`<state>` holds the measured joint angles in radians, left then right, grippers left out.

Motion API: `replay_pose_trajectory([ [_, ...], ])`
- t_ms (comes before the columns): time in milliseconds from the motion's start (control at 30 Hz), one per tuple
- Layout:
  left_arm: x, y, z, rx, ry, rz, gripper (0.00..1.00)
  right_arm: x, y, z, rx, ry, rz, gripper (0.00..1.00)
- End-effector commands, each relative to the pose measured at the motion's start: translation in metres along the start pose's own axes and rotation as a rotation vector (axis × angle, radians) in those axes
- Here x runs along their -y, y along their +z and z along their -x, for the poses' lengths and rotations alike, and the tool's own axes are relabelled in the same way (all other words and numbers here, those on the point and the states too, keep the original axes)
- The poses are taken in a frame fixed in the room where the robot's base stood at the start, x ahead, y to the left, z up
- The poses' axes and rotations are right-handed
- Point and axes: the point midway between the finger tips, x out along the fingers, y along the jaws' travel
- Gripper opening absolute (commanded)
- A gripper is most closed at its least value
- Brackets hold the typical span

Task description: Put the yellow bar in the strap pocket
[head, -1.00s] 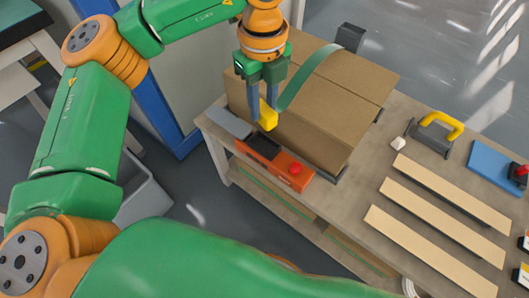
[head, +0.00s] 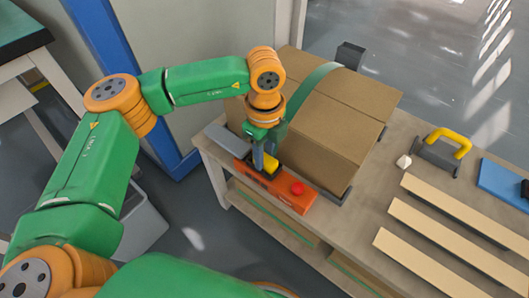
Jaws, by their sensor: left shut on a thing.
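The yellow bar (head: 271,166) is between the fingers of my left gripper (head: 264,164), which is shut on it. The gripper points down over the left part of an orange device (head: 285,194) with a red button. The bar is low at the device's dark recess, which looks like the strap pocket and is mostly hidden by gripper and bar. I cannot tell whether the bar is inside it. A green strap (head: 305,88) runs over the cardboard box (head: 335,110) behind and down behind the gripper. My right gripper is not in view.
A grey block (head: 225,140) lies left of the device. On the table's right are a tool with a yellow handle (head: 447,140), a white piece (head: 403,161), several pale slats (head: 445,222) and a blue item (head: 505,183). Bare table (head: 375,195) lies between the box and slats.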

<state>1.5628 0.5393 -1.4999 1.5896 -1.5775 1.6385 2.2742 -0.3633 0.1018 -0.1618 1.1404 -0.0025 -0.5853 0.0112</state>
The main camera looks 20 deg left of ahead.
Motion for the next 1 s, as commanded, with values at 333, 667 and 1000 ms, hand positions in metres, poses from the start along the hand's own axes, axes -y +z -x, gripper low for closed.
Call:
replay_pose_trajectory([
  [333,0.000,0.000,0.000,0.000,0.000,-0.001,0.64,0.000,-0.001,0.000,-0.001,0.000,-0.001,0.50],
  [667,0.001,-0.001,0.060,0.000,-0.006,-0.002,0.64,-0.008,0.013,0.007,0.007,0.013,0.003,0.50],
  [1000,0.000,0.000,0.122,0.001,0.000,-0.002,0.64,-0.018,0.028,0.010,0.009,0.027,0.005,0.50],
])
